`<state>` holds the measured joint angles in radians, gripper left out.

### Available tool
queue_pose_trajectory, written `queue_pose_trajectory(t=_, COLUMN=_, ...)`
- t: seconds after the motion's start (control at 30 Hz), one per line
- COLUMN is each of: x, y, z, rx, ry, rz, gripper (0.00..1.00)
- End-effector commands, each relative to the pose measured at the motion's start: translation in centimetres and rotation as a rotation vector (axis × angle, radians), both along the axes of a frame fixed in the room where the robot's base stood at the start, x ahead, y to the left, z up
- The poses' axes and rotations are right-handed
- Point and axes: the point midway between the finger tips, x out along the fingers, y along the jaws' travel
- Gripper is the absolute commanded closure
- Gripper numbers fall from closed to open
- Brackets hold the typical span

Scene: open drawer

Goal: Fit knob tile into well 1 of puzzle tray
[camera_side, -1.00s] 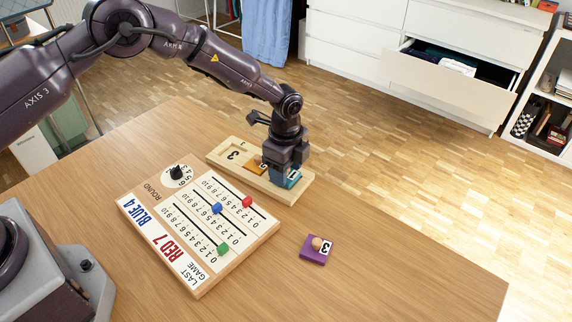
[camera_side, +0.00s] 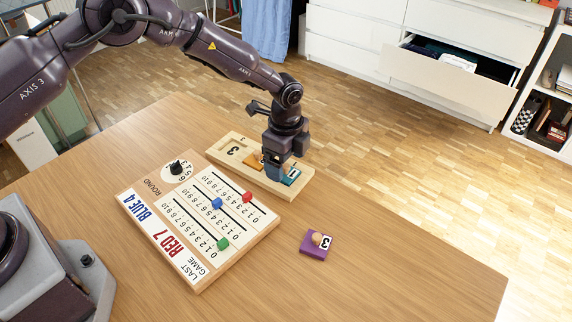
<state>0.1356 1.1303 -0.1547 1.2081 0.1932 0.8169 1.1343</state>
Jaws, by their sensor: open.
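The purple knob tile (camera_side: 315,246), with a round wooden knob and a printed 3, lies flat on the table to the right of the score board. The wooden puzzle tray (camera_side: 222,156) stands at the back of the table. Its left well shows a printed 3 and no tile. An orange tile (camera_side: 254,161) is in the middle of the tray, and a teal tile (camera_side: 291,177) is at its right end. My gripper (camera_side: 279,174) is open, pointing down at the teal tile. Its fingers hide part of that tile; I cannot tell whether they touch it.
A wooden score board (camera_side: 200,222) with red, blue and green sliders and a black dial lies in front of the tray. The table (camera_side: 400,270) is clear around the purple tile and to the right. An open drawer (camera_side: 447,82) is in the background, beyond the table.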

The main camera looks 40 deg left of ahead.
Motion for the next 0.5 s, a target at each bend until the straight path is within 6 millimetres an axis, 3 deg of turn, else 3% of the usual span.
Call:
queue_pose_trajectory(t=0.3, x=0.1, y=0.0, z=7.3, rx=0.000, ry=-0.005, rz=0.001, gripper=0.18)
queue_pose_trajectory(t=0.5, x=0.1, y=0.0, z=10.1, rx=-0.001, ry=-0.003, rz=0.001, gripper=0.18)
